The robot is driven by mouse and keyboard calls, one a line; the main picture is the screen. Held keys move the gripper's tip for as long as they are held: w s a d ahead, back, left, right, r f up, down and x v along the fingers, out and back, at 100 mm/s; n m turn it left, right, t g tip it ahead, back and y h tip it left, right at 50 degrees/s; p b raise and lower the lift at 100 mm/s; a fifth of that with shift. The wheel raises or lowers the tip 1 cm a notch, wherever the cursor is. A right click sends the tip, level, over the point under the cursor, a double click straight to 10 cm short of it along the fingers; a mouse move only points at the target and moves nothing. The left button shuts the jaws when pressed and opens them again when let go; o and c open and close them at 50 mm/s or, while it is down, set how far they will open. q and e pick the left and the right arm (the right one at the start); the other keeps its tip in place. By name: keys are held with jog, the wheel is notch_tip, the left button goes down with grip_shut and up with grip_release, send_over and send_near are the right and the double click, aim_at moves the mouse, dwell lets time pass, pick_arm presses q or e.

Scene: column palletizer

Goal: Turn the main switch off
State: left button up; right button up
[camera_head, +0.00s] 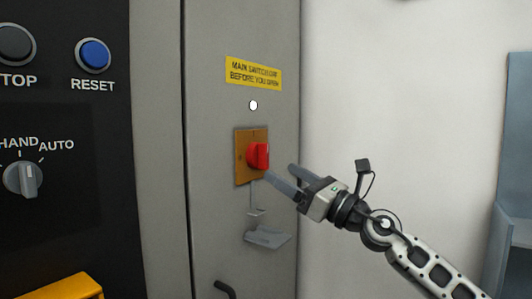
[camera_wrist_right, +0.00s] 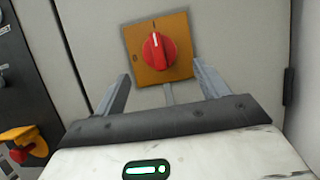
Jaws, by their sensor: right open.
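The main switch is a red rotary knob (camera_head: 258,156) on a square yellow-orange plate (camera_head: 242,172), mounted on a grey cabinet door below a yellow warning label (camera_head: 253,73). In the right wrist view the knob (camera_wrist_right: 158,51) shows with its bar nearly upright, toward the mark at the plate's top; a 0 mark is at the plate's left. My right gripper (camera_head: 281,177) is open, its fingers pointing at the knob from the lower right. In the wrist view the fingers (camera_wrist_right: 162,84) stand apart below the plate's two sides, with nothing between them. My left gripper is not in view.
A dark control panel (camera_head: 75,180) with a blue RESET button (camera_head: 93,55) and a HAND/AUTO selector (camera_head: 23,178) stands at the left. A small grey bracket (camera_head: 266,238) and a dark handle (camera_head: 225,289) are below the switch. The white wall right of the cabinet is clear.

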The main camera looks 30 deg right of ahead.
aim_at(268, 164)
jog(key=p+x, duration=0.2)
jog(key=x, duration=0.3)
jog(key=shift+r, duration=0.2)
jog(key=shift+w+a, duration=0.3)
jog(key=shift+w, duration=0.15)
jog(key=c, duration=1)
